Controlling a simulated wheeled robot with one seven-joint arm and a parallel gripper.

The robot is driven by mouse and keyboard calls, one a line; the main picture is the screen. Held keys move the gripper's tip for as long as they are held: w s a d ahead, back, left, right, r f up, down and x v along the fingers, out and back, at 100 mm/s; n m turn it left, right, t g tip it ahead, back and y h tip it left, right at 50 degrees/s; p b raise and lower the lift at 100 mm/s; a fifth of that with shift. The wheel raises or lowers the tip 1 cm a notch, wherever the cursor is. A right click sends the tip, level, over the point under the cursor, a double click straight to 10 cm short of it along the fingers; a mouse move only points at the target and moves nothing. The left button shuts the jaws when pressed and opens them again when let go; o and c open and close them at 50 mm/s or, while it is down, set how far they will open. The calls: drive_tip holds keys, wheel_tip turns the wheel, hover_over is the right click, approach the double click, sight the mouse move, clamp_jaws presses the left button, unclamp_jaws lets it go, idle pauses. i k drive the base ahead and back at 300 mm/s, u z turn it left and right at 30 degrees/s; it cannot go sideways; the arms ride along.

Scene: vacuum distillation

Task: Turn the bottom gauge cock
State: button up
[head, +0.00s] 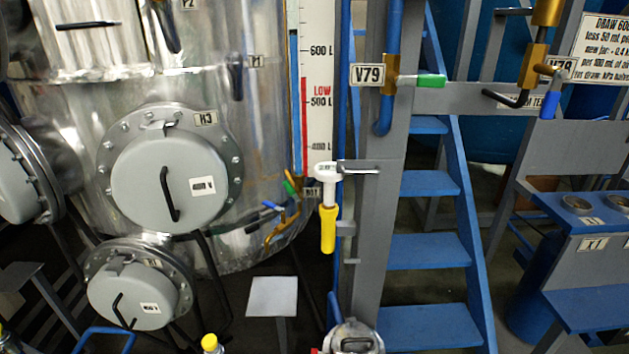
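A level gauge with a white scale (318,90) and a red and blue column (299,120) runs down the front of the steel vessel. At its lower end is a small brass cock with a green handle (290,187), beside a small tag (312,192) that I cannot read clearly. The green handle is tilted. Just left and below is brass pipework (282,230) with a blue handle (271,206). I cannot tell which of these two handles is the gauge's own cock. My gripper is not in view.
A white fitting with a yellow grip (328,228) hangs close right of the gauge's foot, by a grey post (372,230). Valve V79 (430,81) with a green handle is higher right. Blue stairs (425,250) rise behind. A small grey plate (272,296) stands below.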

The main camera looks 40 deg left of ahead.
sight(290, 187)
drive_tip(key=u, duration=0.05)
drive_tip(key=i, duration=0.5)
drive_tip(key=u, duration=1)
drive_tip(key=k, duration=0.8)
drive_tip(key=u, duration=0.3)
drive_tip(key=i, duration=0.55)
